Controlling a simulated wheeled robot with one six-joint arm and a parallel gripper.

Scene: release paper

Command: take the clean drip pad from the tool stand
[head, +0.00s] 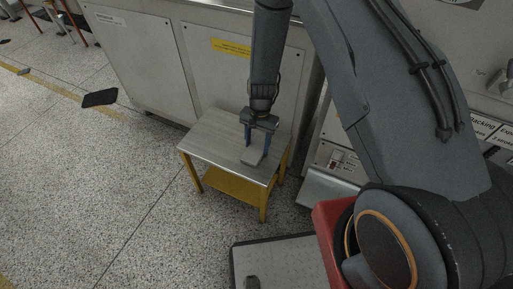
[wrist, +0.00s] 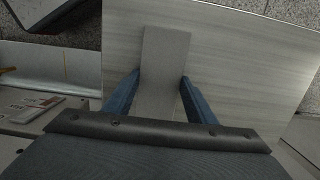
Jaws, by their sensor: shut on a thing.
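The drip pad (head: 252,156) is a small flat grey block on the top of the tool stand (head: 214,135), a low table with a grey top and yellow legs. In the wrist view the pad (wrist: 165,62) is a plain grey strip reaching away from me over the pale top (wrist: 240,50). My gripper (head: 258,146) points down over the stand with its blue fingers on either side of the pad. In the wrist view my gripper (wrist: 160,95) is shut on the pad. I cannot tell whether the pad touches the top. The pad's near end is hidden behind the gripper body.
Grey cabinets (head: 145,62) with a yellow label stand right behind the stand. A machine with a panel (head: 337,160) is close on the right. A dark flat object (head: 99,98) lies on the speckled floor at left. The floor left of the stand is mostly free.

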